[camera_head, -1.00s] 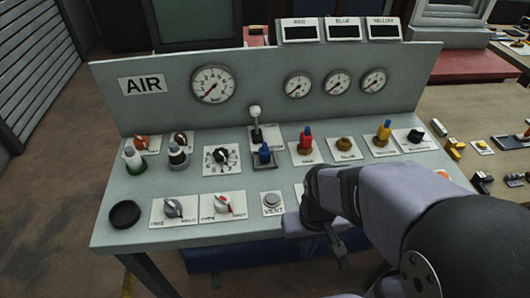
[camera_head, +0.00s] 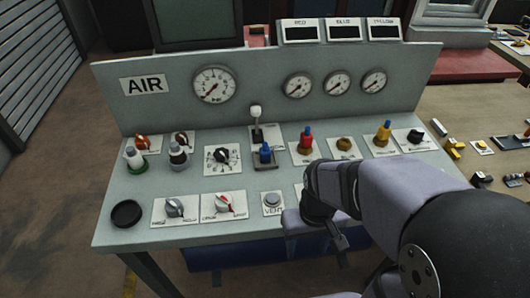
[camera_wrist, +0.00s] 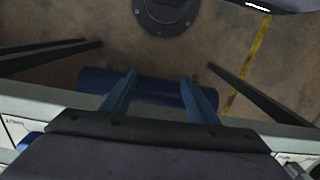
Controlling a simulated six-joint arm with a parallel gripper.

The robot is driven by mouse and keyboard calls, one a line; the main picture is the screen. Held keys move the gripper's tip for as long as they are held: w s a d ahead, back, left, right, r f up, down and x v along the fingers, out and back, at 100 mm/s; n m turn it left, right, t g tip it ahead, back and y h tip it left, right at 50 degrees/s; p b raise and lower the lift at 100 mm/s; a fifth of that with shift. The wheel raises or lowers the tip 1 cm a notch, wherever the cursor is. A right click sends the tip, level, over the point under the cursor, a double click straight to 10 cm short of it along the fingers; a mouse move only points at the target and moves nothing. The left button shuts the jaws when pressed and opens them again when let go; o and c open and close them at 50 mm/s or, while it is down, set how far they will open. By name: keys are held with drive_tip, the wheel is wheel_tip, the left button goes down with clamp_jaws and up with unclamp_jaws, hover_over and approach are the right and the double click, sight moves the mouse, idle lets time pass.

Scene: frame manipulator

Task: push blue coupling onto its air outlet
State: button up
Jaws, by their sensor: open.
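The blue coupling (camera_head: 265,153) sits upright in a dark holder (camera_head: 265,165) in the middle of the panel, just in front of a white-knobbed lever. A bare brass outlet (camera_head: 344,144) stands on a white plate between the red and yellow couplings; its small label is not legible. My gripper is at the console's front edge, well in front of the blue coupling, partly hidden by my arm in the head view. In the wrist view my gripper (camera_wrist: 160,85) has two blue fingers spread apart with nothing between them, above the floor. The coupling is not seen there.
A red coupling (camera_head: 306,138) and a yellow coupling (camera_head: 383,132) stand on brass outlets either side of the bare one. The lever (camera_head: 256,122) rises behind the blue coupling. Knobs, a vent button (camera_head: 272,199) and a black dish (camera_head: 126,213) fill the front left.

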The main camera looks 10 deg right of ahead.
sight(265, 151)
wheel_tip(265, 151, up, 7)
drive_tip(key=w+n+g+p, duration=0.1)
drive_tip(key=w+n+p, duration=0.2)
drive_tip(key=n+p, duration=0.15)
drive_tip(key=w+a+r+n+p, duration=0.1)
drive_tip(key=w+n, duration=0.3)
drive_tip(key=w+a+r+n+t+h+p, duration=0.1)
drive_tip(key=w+r+n, duration=0.1)
drive_tip(key=w+n, duration=0.1)
drive_tip(key=w+r+n+t+h, duration=0.1)
drive_tip(key=w+n, duration=0.3)
drive_tip(key=n, duration=0.2)
drive_tip(key=shift+w+a+r+p, duration=0.15)
drive_tip(key=shift+w+a+p, duration=0.15)
drive_tip(key=shift+a+p, duration=0.1)
drive_tip(key=w+a+r+n+t+p, duration=0.1)
drive_tip(key=w+a+r+n, duration=0.1)
drive_tip(key=w+n, duration=0.3)
drive_tip(key=w+a+r+n+t+p, duration=0.1)
drive_tip(key=w+a+n+t, duration=0.1)
drive_tip(key=w+n, duration=0.3)
drive_tip(key=shift+w+a+r+n+h, duration=0.3)
drive_tip(key=shift+a+r+n, duration=0.1)
drive_tip(key=shift+a+n, duration=0.35)
drive_tip(key=shift+p+x, duration=0.5)
drive_tip(key=shift+x, duration=0.5)
